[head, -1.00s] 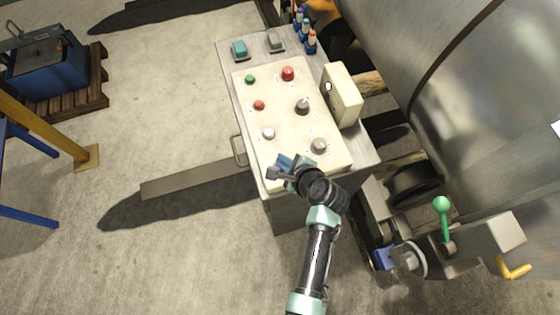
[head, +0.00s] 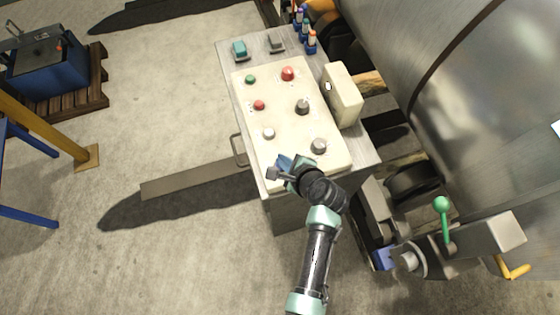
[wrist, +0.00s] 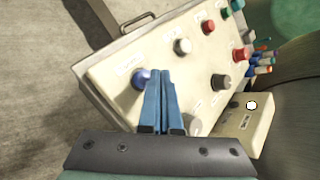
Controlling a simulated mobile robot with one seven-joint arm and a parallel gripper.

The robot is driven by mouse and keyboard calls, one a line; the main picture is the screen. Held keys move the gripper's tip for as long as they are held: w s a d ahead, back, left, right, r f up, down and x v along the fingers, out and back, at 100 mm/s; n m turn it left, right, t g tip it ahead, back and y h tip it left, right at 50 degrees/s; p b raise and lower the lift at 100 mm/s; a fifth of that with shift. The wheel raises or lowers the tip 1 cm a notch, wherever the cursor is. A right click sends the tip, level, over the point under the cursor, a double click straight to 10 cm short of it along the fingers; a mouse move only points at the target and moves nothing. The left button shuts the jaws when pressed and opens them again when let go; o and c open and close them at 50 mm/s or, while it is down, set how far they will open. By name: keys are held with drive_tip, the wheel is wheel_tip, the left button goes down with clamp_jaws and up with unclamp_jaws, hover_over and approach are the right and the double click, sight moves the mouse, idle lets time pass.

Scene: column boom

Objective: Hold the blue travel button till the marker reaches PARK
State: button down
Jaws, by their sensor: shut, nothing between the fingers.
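The blue button (wrist: 141,78) sits at the near-left corner of the cream control panel (wrist: 110,84). In the wrist view it shows just left of my gripper's fingertips (wrist: 162,72). My gripper is shut and empty, with its blue fingers side by side. The fingertips overlap or border the button's right edge; I cannot tell if they press it. In the head view my gripper (head: 286,163) is over the panel's near end and hides the button. I cannot make out a marker or the word PARK.
The panel also carries a white button (head: 268,133), red buttons, a green button (head: 250,79) and grey knobs (head: 319,146). A cream box (head: 342,95) with a white dial stands at its right edge. A large metal tank (head: 440,90) fills the right.

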drive_tip(key=shift+f, duration=0.1)
drive_tip(key=shift+f, duration=0.35)
drive_tip(key=shift+f+b, duration=0.55)
idle(1.8)
idle(3.0)
drive_tip(key=shift+r+p, duration=1)
drive_tip(key=shift+p, duration=0.05)
wheel_tip(320, 180, up, 5)
drive_tip(key=p, duration=0.5)
idle(0.4)
